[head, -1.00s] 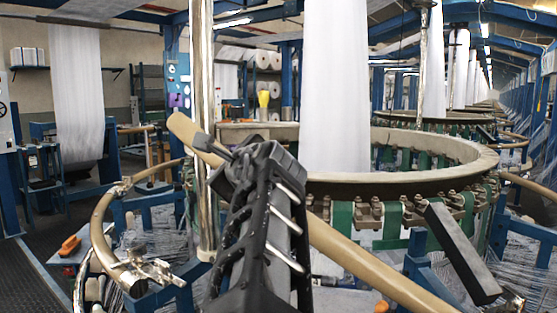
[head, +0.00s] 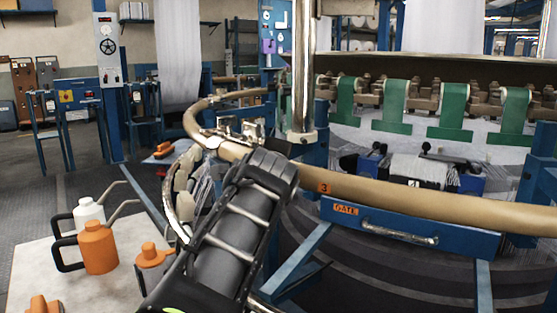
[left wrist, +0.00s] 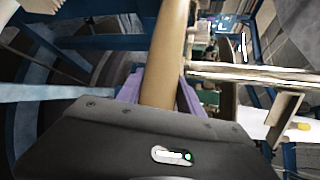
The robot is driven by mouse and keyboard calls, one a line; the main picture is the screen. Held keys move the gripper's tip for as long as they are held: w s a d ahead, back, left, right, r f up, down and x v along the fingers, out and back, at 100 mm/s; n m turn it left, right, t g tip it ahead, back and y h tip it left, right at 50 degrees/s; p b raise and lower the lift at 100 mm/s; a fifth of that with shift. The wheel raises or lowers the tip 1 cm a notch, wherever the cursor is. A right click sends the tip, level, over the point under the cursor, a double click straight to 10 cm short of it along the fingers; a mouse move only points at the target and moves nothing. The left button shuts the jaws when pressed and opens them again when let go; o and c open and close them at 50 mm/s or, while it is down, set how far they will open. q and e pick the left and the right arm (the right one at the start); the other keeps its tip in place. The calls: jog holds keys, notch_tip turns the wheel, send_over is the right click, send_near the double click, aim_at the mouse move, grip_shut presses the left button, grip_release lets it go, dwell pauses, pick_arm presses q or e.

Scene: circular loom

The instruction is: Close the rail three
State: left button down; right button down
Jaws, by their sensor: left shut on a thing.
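Rail three (head: 380,198) is a tan tube with an orange "3" label, running nearly level above the blue gate (head: 455,235). Its left end lies by the metal clamp fittings (head: 235,132) of the curved fixed rail (head: 192,117). My arm partly hides this spot, so I cannot tell if the ends touch. My left gripper (left wrist: 160,88) is shut on the rail, its purple fingers on both sides of the tube in the left wrist view. In the head view my black left wrist covers the fingers. My right gripper is in neither view now.
A pale table (head: 30,262) at the lower left holds orange and white oil cans (head: 98,248). A chrome post (head: 303,80) stands behind the rail. Green straps (head: 453,108) hang from the loom ring. Dark floor (head: 60,200) is open at left.

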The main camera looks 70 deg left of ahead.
pick_arm(q)
jog(key=shift+f, duration=0.8)
jog(key=shift+s, duration=0.1)
jog(key=c, duration=0.8)
grip_release()
jog(key=shift+o, duration=0.2)
jog(key=shift+r, duration=0.2)
